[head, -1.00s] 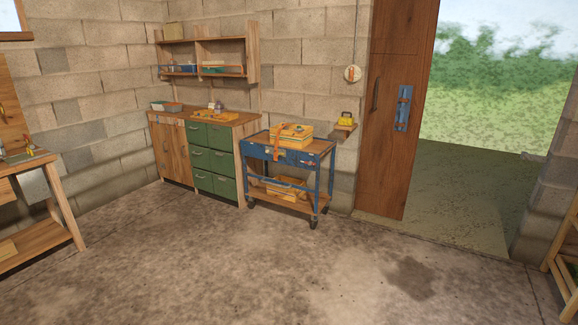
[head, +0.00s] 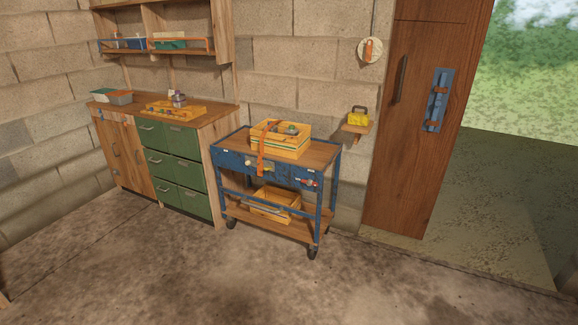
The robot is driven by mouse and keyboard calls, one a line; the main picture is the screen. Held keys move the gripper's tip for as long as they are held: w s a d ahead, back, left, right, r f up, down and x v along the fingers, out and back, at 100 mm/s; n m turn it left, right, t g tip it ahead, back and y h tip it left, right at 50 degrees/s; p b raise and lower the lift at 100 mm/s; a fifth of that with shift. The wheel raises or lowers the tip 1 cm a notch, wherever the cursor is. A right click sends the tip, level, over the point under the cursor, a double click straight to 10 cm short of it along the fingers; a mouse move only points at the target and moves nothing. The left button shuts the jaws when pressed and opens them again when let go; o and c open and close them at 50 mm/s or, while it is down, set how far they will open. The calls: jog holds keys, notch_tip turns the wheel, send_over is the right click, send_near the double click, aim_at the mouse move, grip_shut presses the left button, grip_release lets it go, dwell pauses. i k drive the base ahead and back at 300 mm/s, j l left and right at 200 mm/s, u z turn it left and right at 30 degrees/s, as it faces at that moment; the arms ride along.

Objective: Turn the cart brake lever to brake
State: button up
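The cart (head: 228,160) is a blue metal frame on wheels with a wooden top and a wooden lower shelf. It stands against the block wall, just right of the green drawers. A small red-tipped part (head: 309,182) sits at the right of its blue front panel and may be the brake lever; its setting is too small to read. A pale round part (head: 248,163) sits further left on the panel. A yellow crate (head: 281,146) stands on top, with an orange strap (head: 262,155) hanging over the cart's front. My gripper is out of view.
Green drawers (head: 168,160) and a wooden counter adjoin the cart's left. A yellow-handled item (head: 358,117) rests on a wall shelf to its right, beside a wooden door (head: 410,130) and an open doorway. The floor (head: 200,275) before the cart is clear.

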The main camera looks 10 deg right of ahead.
aim_at(309, 182)
jog(key=i, duration=1.2)
jog(key=i+j, duration=0.15)
jog(key=i, duration=0.4)
jog(key=i+j, duration=0.2)
jog(key=i, duration=0.35)
jog(key=i+j, duration=0.15)
jog(key=i, duration=0.4)
jog(key=i+j, duration=0.2)
jog(key=i, duration=0.35)
jog(key=u, duration=0.05)
